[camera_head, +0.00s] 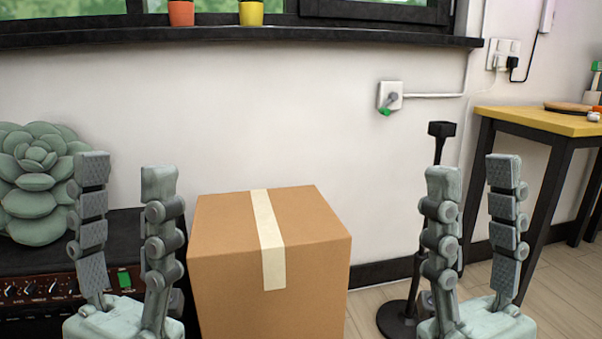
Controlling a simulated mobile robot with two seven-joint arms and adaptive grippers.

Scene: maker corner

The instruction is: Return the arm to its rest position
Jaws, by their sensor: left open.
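My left gripper (126,170) is at the lower left of the head view, fingers pointing up and spread apart, with nothing between them. It stands in front of a dark amplifier and left of a cardboard box. My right gripper (474,167) is at the lower right, fingers also pointing up and spread apart, empty. It stands in front of a black stand and a table leg. Both wrists are cut off by the bottom edge of the view.
The taped cardboard box (320,240) stands between the grippers. A green succulent-shaped cushion (35,190) sits on the amplifier (30,290) at left. The black stand (398,318) and a yellow-topped table (540,121) are at right. A window sill (230,38) holds two pots.

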